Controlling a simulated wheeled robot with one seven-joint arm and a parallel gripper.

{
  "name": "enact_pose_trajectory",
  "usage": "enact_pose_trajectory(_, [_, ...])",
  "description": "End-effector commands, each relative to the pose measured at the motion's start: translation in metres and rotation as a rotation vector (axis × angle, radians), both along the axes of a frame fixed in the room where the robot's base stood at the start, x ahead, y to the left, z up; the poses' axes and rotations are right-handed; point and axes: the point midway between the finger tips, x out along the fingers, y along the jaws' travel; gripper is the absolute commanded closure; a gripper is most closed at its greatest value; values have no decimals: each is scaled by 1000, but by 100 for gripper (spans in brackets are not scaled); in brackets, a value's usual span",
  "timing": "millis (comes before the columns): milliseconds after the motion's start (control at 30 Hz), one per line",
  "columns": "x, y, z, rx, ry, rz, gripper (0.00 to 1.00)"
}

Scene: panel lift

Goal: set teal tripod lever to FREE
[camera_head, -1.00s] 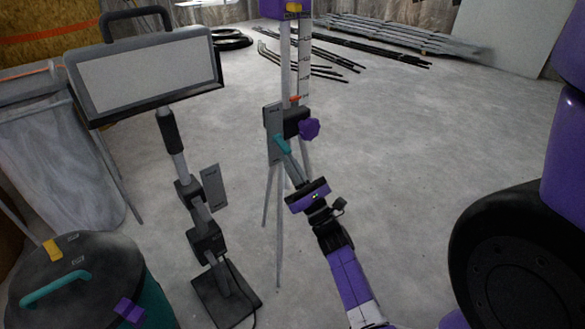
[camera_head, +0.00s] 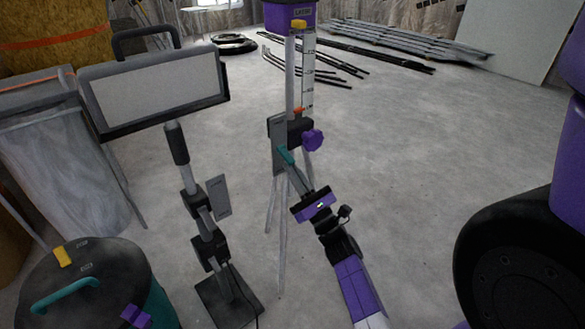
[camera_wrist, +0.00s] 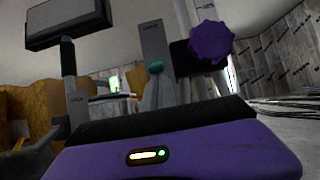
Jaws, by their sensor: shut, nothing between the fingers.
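The tripod (camera_head: 283,225) stands in the middle of the head view, with a grey plate (camera_head: 276,130) on its column. The teal lever (camera_head: 285,154) slants down to the right from the plate's lower part. My gripper (camera_head: 296,174) is shut and empty, its tips at the lever's lower end; I cannot tell whether they touch. In the wrist view the teal lever (camera_wrist: 155,66) shows only as a small piece in front of the plate (camera_wrist: 153,40), whose small label I cannot read. My gripper's purple body hides what lies below.
A purple knob (camera_head: 312,140) sits right of the plate. A work lamp (camera_head: 155,88) on a jointed stand is close on the left. A dark-lidded bin (camera_head: 85,265) with a teal handle is front left. Open floor lies right of the tripod.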

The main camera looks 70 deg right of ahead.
Motion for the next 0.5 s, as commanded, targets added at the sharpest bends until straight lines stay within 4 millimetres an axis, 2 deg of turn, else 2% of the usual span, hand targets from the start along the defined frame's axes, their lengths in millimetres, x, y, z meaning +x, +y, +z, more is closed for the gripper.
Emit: enact_pose_trajectory(500, [-5, 4, 18, 73, 122, 2, 100])
